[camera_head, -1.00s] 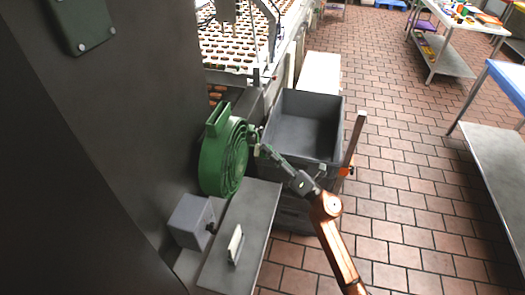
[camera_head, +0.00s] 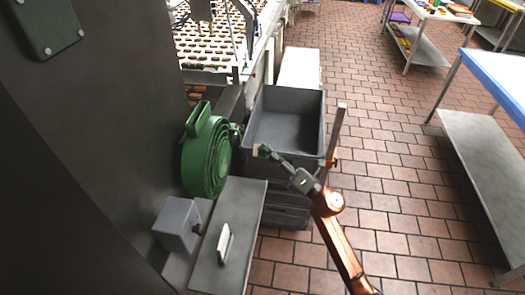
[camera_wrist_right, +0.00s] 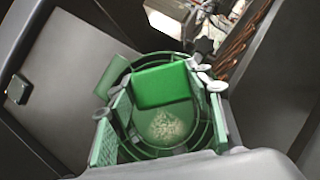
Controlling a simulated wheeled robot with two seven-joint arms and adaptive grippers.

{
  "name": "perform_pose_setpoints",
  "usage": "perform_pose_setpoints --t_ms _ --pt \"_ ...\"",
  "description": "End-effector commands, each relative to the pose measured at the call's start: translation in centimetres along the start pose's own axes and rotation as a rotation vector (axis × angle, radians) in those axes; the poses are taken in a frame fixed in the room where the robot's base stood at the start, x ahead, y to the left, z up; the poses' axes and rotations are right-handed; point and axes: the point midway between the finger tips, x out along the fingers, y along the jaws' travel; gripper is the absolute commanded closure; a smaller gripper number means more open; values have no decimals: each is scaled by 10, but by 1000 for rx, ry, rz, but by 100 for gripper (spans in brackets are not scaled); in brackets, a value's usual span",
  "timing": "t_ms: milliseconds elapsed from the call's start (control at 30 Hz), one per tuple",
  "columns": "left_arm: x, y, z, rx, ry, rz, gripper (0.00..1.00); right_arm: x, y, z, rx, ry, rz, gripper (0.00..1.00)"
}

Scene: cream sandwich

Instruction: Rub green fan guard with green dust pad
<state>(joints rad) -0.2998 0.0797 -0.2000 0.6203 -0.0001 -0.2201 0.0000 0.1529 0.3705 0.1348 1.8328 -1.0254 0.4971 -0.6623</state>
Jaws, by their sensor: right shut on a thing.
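The green fan guard (camera_head: 207,160) is a round ringed housing beside the dark machine wall, left of centre in the head view. In the right wrist view its green rings (camera_wrist_right: 137,152) surround a pale speckled patch (camera_wrist_right: 166,127), which looks like dust. My right gripper (camera_head: 261,151) is just right of the guard, apart from it in the head view. In the right wrist view its fingers (camera_wrist_right: 158,92) are shut on a bright green block, the dust pad (camera_wrist_right: 160,86), which covers the upper part of the guard. My left gripper is not in view.
A dark grey crate (camera_head: 286,120) stands behind my right gripper. A grey bench (camera_head: 232,265) with a white-edged handle (camera_head: 224,243) and a grey box (camera_head: 177,224) are in front of the guard. Tables stand at the right; the tiled floor (camera_head: 385,190) between is open.

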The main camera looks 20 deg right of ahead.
Motion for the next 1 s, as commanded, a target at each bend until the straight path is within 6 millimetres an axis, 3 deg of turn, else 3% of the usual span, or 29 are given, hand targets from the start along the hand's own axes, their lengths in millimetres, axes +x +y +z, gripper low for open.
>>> perform_pose_setpoints --t_ms 500,800,1000 --pt "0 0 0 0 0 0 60 -2 1 -3 1 0 1 73" --pt "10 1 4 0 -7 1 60 -30 23 -64 8 -1 3 73" --pt "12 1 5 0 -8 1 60 -40 36 -81 1 -8 0 73"
